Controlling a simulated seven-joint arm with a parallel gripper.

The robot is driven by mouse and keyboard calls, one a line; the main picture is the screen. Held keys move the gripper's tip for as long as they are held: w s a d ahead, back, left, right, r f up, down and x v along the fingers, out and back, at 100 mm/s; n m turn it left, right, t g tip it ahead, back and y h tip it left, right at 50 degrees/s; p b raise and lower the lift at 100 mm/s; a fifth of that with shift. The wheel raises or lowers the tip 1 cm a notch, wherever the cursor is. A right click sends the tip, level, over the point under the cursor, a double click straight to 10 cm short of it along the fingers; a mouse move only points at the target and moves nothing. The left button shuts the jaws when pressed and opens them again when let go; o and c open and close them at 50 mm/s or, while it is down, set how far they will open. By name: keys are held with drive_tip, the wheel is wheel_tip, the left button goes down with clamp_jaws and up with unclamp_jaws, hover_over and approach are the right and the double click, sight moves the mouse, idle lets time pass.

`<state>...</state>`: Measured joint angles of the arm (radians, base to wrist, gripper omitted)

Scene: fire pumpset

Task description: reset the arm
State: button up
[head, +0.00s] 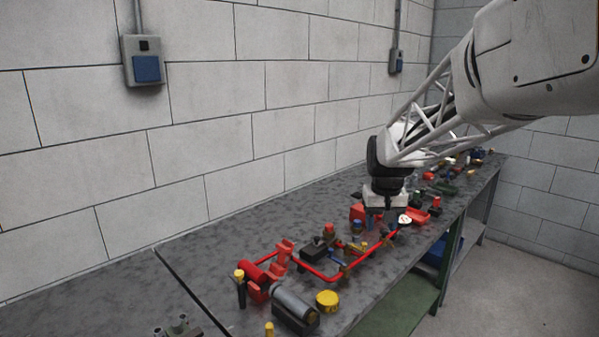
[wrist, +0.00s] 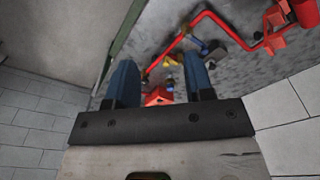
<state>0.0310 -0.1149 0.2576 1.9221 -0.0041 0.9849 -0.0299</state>
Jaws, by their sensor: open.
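My gripper (wrist: 160,85) shows in the wrist view with two blue-grey fingers spread apart and nothing between them. In the head view my gripper (head: 386,207) hangs from the white lattice arm over the far part of the grey workbench (head: 215,255). Its fingertips are hard to make out there. A red pipe (head: 312,270) runs along the bench below and to the left of it. The red pipe also shows beyond the fingers in the wrist view (wrist: 182,38).
A grey cylinder (head: 294,303), a yellow round cap (head: 327,299) and red pump parts (head: 258,277) crowd the near bench. Several small parts lie farther back. A block wall with a blue-fronted box (head: 147,69) stands behind. The bench's left part is mostly clear.

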drive_tip(key=s+a+f+t, duration=0.1)
drive_tip(key=s+f, duration=0.1)
drive_tip(key=s, duration=3.3)
drive_tip(key=shift+a+t, duration=0.3)
drive_tip(key=shift+a, duration=0.05)
